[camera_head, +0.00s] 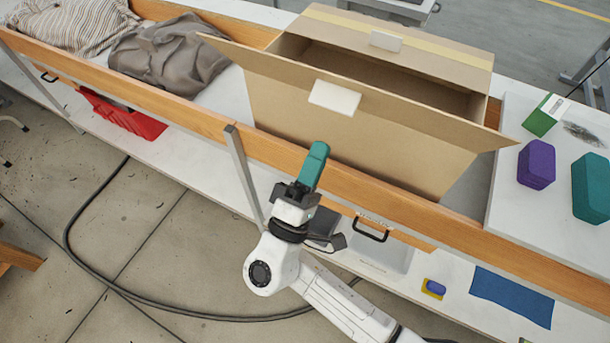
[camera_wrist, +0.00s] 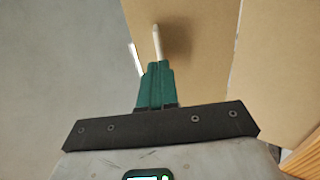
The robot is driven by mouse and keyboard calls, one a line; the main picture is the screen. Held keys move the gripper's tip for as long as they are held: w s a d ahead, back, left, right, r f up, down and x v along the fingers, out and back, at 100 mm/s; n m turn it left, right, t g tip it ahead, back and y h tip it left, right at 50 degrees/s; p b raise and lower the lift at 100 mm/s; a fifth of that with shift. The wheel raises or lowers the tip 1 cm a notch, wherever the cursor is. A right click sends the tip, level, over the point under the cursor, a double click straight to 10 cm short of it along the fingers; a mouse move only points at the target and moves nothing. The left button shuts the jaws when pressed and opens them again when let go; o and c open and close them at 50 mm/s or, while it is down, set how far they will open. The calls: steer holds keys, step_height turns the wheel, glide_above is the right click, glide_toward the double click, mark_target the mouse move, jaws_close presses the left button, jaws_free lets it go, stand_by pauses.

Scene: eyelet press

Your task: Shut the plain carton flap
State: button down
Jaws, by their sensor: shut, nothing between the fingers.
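The brown carton (camera_head: 350,145) stands open on the bench, its dark inside showing. Its near flap (camera_head: 430,122) is plain, tilts outward over the near wall, and bears a white tab (camera_head: 334,97). The far flap (camera_head: 440,58) has a pale yellow stripe and a white tab (camera_head: 385,41); it leans back, open. My gripper (camera_head: 318,152), with teal fingers, is shut and empty in front of the near wall, just below the near flap's tab. In the wrist view, the shut fingers (camera_wrist: 156,68) point at brown cardboard (camera_wrist: 200,50); I cannot tell whether they touch it.
A wooden rail (camera_head: 190,115) runs along the bench front. Grey cloth (camera_head: 165,55) and a striped cushion (camera_head: 70,22) lie left. Purple (camera_head: 537,163) and teal (camera_head: 592,187) blocks and a green-and-white box (camera_head: 544,115) stand right. A cable (camera_head: 75,265) crosses the floor.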

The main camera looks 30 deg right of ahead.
mark_target(339, 104)
steer(key=shift+p+x, duration=0.75)
steer(key=shift+x, duration=1.8)
steer(key=shift+r, duration=0.1)
